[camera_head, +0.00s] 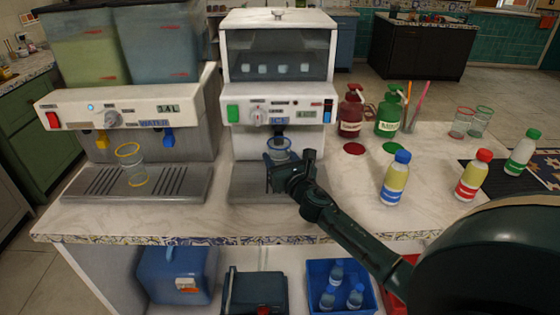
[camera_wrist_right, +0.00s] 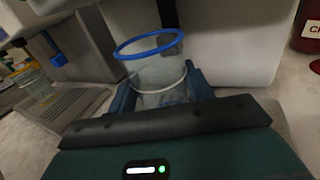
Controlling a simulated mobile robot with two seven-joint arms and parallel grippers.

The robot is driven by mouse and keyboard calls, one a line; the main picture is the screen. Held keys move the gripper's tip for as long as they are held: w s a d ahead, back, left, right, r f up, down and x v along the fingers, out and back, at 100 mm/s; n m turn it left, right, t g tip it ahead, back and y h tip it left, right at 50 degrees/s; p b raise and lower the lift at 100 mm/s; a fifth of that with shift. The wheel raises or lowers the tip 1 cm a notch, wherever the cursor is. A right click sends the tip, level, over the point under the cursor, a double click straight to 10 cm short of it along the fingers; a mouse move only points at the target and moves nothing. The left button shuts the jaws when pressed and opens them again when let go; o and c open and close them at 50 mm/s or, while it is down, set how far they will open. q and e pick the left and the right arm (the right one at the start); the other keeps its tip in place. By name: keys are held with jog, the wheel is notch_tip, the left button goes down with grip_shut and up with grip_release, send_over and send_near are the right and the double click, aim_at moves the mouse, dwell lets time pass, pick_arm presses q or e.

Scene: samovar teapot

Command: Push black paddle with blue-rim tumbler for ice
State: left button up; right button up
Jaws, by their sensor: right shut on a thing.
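The clear tumbler with a blue rim (camera_head: 279,146) is under the ice machine (camera_head: 278,90), at its black paddle (camera_head: 279,129). My right gripper (camera_head: 282,170) is shut on the tumbler, which also shows in the right wrist view (camera_wrist_right: 155,70), close to upright between the fingers. I cannot tell whether the rim touches the paddle. The bottom of the tumbler is hidden by my gripper. My left gripper is not in view.
A yellow-rimmed tumbler (camera_head: 132,165) stands on the drip tray (camera_head: 180,184) of the drink dispenser at left. A red pump bottle (camera_head: 350,112), a green pump bottle (camera_head: 388,117) and a blue-capped bottle (camera_head: 396,180) stand to the right.

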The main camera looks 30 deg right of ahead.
aim_at(279, 163)
jog(key=shift+w, duration=0.15)
jog(key=shift+w+d, duration=0.5)
jog(key=shift+w, duration=0.15)
dwell(0.4)
jog(key=shift+s+a, duration=0.35)
jog(key=shift+s, duration=0.2)
jog(key=shift+s+a, duration=0.35)
jog(key=shift+s, duration=0.2)
jog(key=shift+s+a+p, duration=0.4)
jog(key=shift+s+a, duration=0.15)
jog(key=shift+s, duration=0.3)
jog(key=shift+s+a, duration=0.1)
jog(key=shift+s, duration=0.1)
